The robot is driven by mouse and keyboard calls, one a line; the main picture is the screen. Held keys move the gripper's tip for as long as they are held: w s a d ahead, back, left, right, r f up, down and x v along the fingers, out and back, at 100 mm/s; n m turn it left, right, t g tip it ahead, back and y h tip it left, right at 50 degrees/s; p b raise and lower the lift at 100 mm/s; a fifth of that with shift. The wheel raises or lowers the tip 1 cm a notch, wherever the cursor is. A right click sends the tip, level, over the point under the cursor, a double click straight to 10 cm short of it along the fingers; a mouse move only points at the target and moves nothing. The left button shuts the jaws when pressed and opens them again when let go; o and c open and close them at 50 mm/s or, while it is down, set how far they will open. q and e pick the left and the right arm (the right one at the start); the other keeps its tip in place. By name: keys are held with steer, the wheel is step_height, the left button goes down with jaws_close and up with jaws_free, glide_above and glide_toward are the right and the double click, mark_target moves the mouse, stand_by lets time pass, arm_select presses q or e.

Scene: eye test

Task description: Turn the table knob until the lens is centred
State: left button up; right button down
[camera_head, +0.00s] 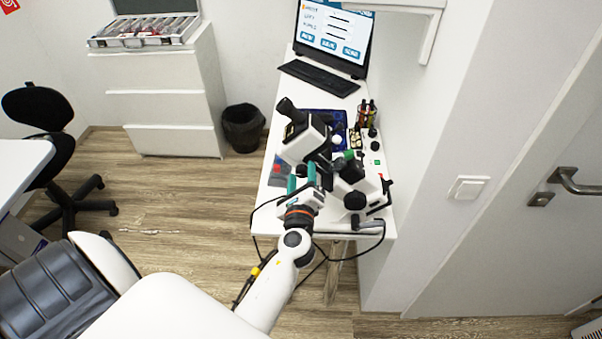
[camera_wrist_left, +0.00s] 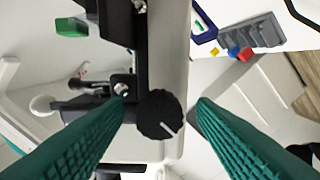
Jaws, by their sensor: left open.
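A white and black eye-test instrument (camera_head: 306,137) stands on the white table (camera_head: 262,205). My left gripper (camera_head: 302,178) is open at its near side, with its green fingers pointing at it. In the left wrist view, a round black knob (camera_wrist_left: 160,114) with a white mark line shows between the two green fingers (camera_wrist_left: 158,101). A gap shows between the knob and the right finger; I cannot tell whether the left finger touches it. I cannot make out the lens in either view. My right gripper is not in view.
A monitor (camera_head: 334,32) and black keyboard (camera_head: 318,78) stand at the table's far end. Small bottles (camera_head: 367,112) stand in a rack by the wall. A black bin (camera_head: 243,128) and white drawers (camera_head: 165,105) are to the left. Cables hang near the gripper.

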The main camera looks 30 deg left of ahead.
arm_select(q)
steer(key=shift+d, duration=0.1)
steer(key=shift+s, duration=0.1)
steer(key=shift+c, duration=0.9)
steer(key=c, duration=0.8)
steer(key=shift+r+m+p, duration=0.2)
steer(key=shift+m+p, duration=0.45)
steer(key=shift+m, duration=0.35)
steer(key=shift+f, duration=0.1)
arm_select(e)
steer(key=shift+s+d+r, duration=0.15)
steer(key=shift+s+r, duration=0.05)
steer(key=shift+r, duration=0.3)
arm_select(q)
steer(key=o, duration=0.8)
steer(key=shift+o, duration=0.9)
steer(key=shift+f, duration=0.1)
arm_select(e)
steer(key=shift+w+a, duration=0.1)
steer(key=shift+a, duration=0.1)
